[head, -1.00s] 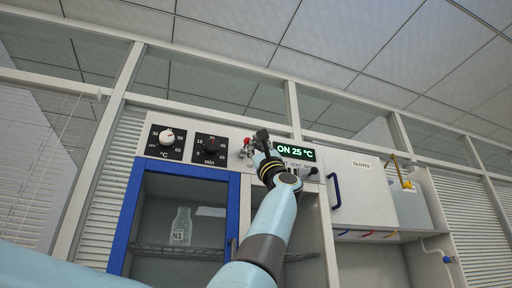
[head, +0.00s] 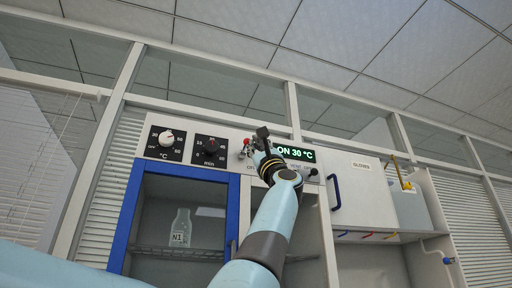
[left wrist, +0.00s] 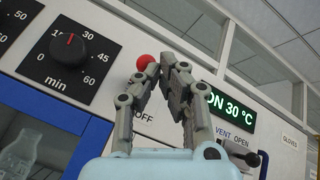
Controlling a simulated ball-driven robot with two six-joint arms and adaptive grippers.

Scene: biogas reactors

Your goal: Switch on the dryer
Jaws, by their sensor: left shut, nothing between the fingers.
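The dryer's white panel (head: 225,128) runs above a blue-framed glass door (head: 236,200). Its green display (head: 296,153) reads ON 30 °C, and it shows in the left wrist view (left wrist: 233,107) too. A red-balled switch (head: 246,142) sits left of the display; the ball (left wrist: 145,62) is partly behind my fingers in the left wrist view, with OFF printed below. My left gripper (head: 261,134) is shut and empty, its fingertips (left wrist: 168,62) right beside the red ball. Whether they touch it I cannot tell. My right gripper is not in view.
A °C dial (head: 166,138) and a min dial (head: 211,147) are left of the switch. A vent lever (head: 313,172) is right of it. A bottle marked N1 (head: 181,228) stands behind the glass. A GLOVES box (head: 360,178) is further right.

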